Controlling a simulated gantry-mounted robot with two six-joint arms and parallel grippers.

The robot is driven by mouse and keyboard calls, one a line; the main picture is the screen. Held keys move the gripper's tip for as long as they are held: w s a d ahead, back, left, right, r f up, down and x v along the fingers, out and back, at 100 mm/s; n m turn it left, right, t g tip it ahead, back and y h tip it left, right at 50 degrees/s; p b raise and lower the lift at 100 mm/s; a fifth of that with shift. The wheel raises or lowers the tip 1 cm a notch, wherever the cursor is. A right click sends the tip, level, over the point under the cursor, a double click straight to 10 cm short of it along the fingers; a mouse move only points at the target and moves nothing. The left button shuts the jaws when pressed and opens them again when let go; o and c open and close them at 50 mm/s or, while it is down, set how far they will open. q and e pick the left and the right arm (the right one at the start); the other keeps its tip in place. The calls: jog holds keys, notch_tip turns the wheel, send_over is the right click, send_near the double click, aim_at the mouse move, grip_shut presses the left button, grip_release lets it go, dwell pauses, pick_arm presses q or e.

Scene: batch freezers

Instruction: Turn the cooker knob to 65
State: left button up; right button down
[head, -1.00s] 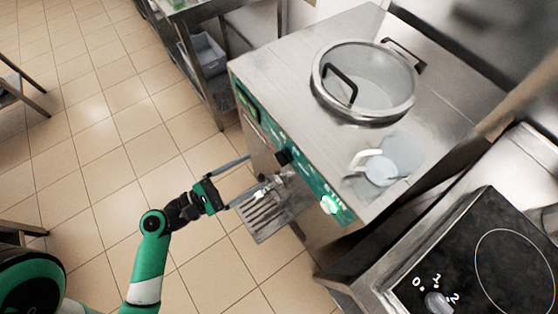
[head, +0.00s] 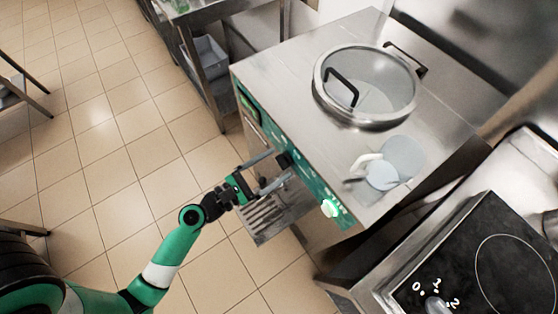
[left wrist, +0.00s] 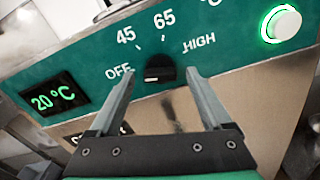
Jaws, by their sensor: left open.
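The cooker knob (left wrist: 158,73) is small and black on the green front panel (left wrist: 90,62). Around it the left wrist view shows the marks OFF, 45, 65 and HIGH, with 65 above the knob. In the left wrist view the knob lies between the fingertips, with a gap on each side. My right gripper is not in view.
A lit green button (left wrist: 283,24) is right of the knob, and a display (left wrist: 53,97) reads 20 °C. A drip grate (head: 262,217) juts out below the panel. A round glass lid (head: 365,82) and a pale jug (head: 385,170) are on top. A hob (head: 480,260) stands at right.

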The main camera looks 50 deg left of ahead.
pick_arm(q)
jog(key=shift+w+d, duration=0.1)
jog(key=shift+w, duration=0.75)
grip_shut()
